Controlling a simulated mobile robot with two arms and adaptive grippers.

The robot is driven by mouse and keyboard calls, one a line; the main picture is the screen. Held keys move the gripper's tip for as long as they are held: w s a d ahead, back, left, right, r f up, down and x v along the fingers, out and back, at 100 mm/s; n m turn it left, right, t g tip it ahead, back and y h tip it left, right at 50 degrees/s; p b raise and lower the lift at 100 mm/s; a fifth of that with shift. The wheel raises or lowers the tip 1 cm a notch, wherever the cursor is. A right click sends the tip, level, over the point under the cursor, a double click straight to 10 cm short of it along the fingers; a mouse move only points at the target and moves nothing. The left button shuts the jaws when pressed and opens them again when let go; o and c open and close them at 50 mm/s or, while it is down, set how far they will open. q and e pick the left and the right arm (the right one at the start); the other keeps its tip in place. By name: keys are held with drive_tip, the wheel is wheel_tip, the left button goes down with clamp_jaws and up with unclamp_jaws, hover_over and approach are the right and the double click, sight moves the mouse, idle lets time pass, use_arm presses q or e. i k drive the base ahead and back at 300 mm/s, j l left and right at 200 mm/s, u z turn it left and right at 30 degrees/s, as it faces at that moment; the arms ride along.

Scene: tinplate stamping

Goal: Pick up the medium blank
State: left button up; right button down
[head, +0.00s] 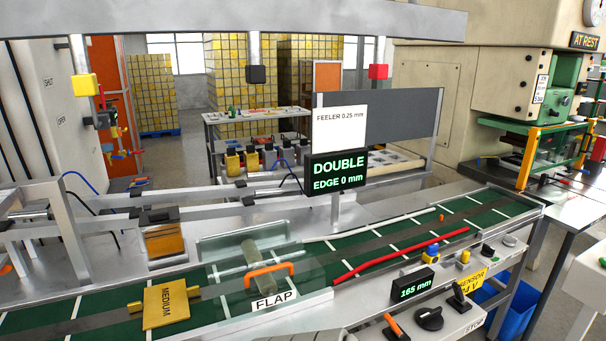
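The medium blank (166,306) is a flat yellow plate marked MEDIUM. It lies on the green conveyor belt (98,303) in the lower left of the head view, on the dark centre strip. It is left of the clear flap box (222,250), which has an orange handle (269,274) and a FLAP label (271,302). No gripper can be made out in the head view, and nothing is seen holding the blank.
A sign (337,172) reads DOUBLE, EDGE 0 mm. A red rail (400,254) runs along the belt right of the flap. A control panel (450,311) with knobs and a 165 mm display (412,287) is at front right. The belt beyond the flap looks mostly clear.

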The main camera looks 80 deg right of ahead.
sight(165, 303)
drive_tip(key=z, duration=2.95)
